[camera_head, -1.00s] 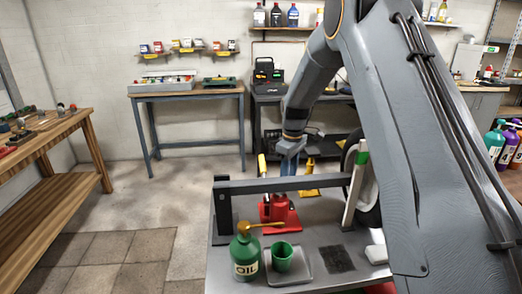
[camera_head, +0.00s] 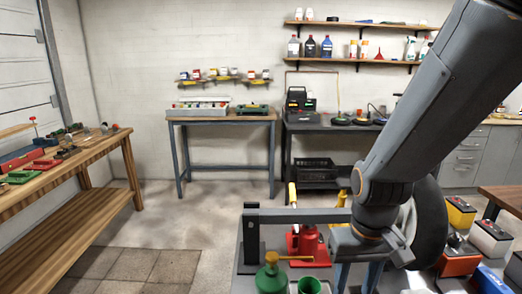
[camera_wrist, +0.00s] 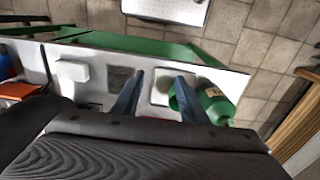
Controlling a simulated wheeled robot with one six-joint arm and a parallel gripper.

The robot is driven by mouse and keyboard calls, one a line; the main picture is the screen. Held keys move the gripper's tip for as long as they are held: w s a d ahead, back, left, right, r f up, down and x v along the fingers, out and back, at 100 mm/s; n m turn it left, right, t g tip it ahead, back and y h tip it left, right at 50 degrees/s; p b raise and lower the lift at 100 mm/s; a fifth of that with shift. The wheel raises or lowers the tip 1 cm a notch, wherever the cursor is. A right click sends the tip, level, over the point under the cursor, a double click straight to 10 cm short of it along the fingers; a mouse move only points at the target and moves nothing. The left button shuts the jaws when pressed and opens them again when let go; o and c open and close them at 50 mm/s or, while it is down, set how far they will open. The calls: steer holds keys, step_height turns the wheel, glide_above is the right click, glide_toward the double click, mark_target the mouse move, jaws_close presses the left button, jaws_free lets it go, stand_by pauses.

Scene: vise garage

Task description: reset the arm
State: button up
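My gripper (camera_head: 358,276) hangs at the lower right of the head view, pointing down over the grey work table, beside the red jack (camera_head: 308,246). In the wrist view, my gripper's two blue-grey fingers (camera_wrist: 160,76) stand well apart with nothing held between them. Below them is the table top with a white tray (camera_wrist: 158,88) and a dark mat (camera_wrist: 119,78). The fingertips are cut off by the bottom edge of the head view.
A green oil bottle (camera_head: 270,278) and a green cup (camera_head: 310,287) stand near my gripper. A grey bar (camera_head: 295,216) spans the table behind them. A black wheel (camera_head: 430,225) is right of my arm. A wooden bench (camera_head: 95,160) stands left; the floor between is clear.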

step_height(320, 180, up, 15)
steer(key=s+t+p, duration=0.1)
steer(key=p, duration=1.4)
steer(key=shift+s+t, duration=0.15)
steer(key=shift+t, duration=0.25)
